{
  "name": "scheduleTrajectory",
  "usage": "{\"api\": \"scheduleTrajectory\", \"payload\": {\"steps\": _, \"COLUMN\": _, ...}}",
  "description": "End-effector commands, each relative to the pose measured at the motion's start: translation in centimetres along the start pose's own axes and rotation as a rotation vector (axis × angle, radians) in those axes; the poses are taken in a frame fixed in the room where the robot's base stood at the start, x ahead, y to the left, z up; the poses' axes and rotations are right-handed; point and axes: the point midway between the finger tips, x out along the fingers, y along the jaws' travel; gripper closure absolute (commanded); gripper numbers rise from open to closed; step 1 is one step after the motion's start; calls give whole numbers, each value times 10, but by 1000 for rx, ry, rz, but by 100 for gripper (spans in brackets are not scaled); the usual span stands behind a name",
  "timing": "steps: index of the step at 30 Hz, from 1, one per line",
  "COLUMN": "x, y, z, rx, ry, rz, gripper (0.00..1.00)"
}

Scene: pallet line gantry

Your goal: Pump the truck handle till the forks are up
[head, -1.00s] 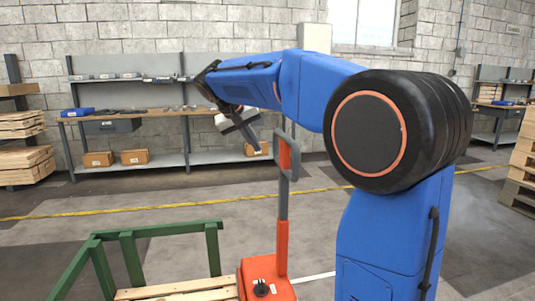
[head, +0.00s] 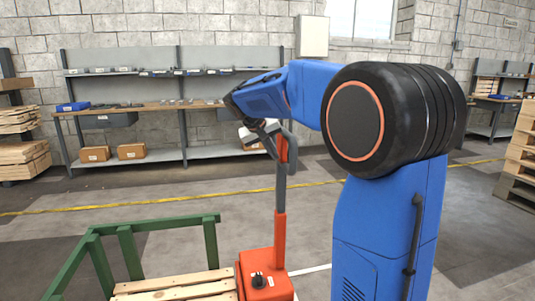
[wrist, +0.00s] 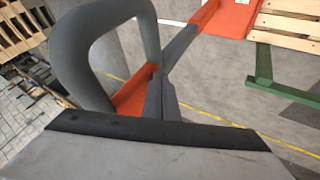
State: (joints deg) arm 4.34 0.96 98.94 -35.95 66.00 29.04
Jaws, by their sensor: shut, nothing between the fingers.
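The truck's pump handle is a tall grey and orange post (head: 281,195) with a dark grey loop at its top (wrist: 72,58). It stands nearly upright on the orange truck body (head: 265,277). My gripper (head: 272,142) is at the handle's top in the head view, overlapping the loop. In the wrist view its shut fingers (wrist: 162,95) point toward the handle, beside the loop and the orange part below it. Nothing is between the fingers. I cannot tell whether they touch the handle. The forks are not visible.
A wooden pallet (head: 180,289) with a green frame (head: 128,252) lies left of the truck body. A workbench with shelves (head: 155,108) stands along the back wall. Stacked pallets (head: 521,155) stand at the right edge. The floor behind the truck, with a yellow line, is clear.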

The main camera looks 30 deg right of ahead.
Motion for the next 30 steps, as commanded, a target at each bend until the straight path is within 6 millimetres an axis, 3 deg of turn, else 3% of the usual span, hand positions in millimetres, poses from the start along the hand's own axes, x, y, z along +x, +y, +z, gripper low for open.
{"api": "scheduleTrajectory", "payload": {"steps": 17, "x": 4, "y": 8, "z": 0, "rx": 5, "ry": -4, "rz": -10, "gripper": 100}}
{"api": "scheduleTrajectory", "payload": {"steps": 23, "x": 13, "y": 27, "z": 0, "rx": 21, "ry": -11, "rz": -41, "gripper": 100}}
{"api": "scheduleTrajectory", "payload": {"steps": 30, "x": 34, "y": 65, "z": 0, "rx": 52, "ry": -27, "rz": -109, "gripper": 100}}
